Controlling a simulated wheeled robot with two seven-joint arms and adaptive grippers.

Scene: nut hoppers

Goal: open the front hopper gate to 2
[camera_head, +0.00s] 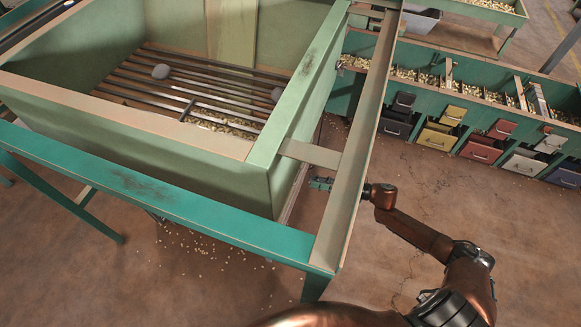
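The nearest hopper (105,125) is a large open-topped green bin with light wooden-looking rims, at the left and centre. Inside it lies a grate of dark bars (200,85) with nuts beneath. I take this to be the front hopper. Its gate and any gate scale are not visible from here. My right gripper (320,183) is low beside the hopper's right side, partly behind the sloping metal rail, pointing left. It is small and partly covered, so I cannot tell whether it is open or shut, or whether it touches anything. My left gripper is out of view.
A teal frame beam (150,205) runs along the hopper's near side. A long metal rail (362,130) stands between my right arm and the hopper. A row of coloured drawers (480,148) is at the back right. Spilled nuts dot the floor; the right floor is clear.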

